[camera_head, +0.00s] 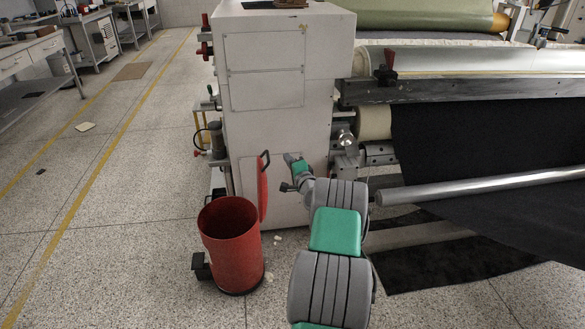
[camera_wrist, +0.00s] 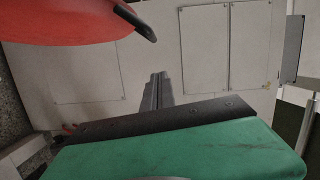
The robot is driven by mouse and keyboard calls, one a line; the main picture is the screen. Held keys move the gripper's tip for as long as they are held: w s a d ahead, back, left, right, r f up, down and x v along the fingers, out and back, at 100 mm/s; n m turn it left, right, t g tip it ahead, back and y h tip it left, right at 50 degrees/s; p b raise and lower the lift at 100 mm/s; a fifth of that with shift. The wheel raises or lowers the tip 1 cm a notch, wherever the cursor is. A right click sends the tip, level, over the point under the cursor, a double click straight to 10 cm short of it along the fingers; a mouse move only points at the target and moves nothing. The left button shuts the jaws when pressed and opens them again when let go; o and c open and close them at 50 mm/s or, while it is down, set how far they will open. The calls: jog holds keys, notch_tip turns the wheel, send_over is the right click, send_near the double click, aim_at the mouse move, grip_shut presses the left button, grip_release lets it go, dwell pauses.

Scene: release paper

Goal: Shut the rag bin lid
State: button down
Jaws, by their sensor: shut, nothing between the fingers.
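The red rag bin (camera_head: 232,250) stands on the floor with its mouth open. Its red lid (camera_head: 263,190) is raised, standing roughly upright on edge at the bin's right side, with a black handle (camera_head: 265,160) near the top. In the wrist view the lid (camera_wrist: 60,18) fills the upper left, and its black handle (camera_wrist: 138,24) points down and right. My gripper (camera_head: 288,157) is right of the lid, apart from it in the picture. Its fingers show together in the wrist view (camera_wrist: 157,80), shut and empty, below and right of the handle. The bin's body is not seen in the wrist view.
A tall white machine cabinet (camera_head: 265,110) stands close behind the lid and my gripper. Rollers with black sheet (camera_head: 480,140) are at the right. A black pedal (camera_head: 200,264) sticks out at the bin's lower left. The floor (camera_head: 110,220) left of the bin is mostly clear.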

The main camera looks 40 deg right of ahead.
jog(key=w, duration=0.1)
jog(key=w+a, duration=0.1)
jog(key=w, duration=0.1)
jog(key=w+a, duration=0.1)
jog(key=shift+w+a+f, duration=0.2)
jog(key=shift+a+f, duration=0.05)
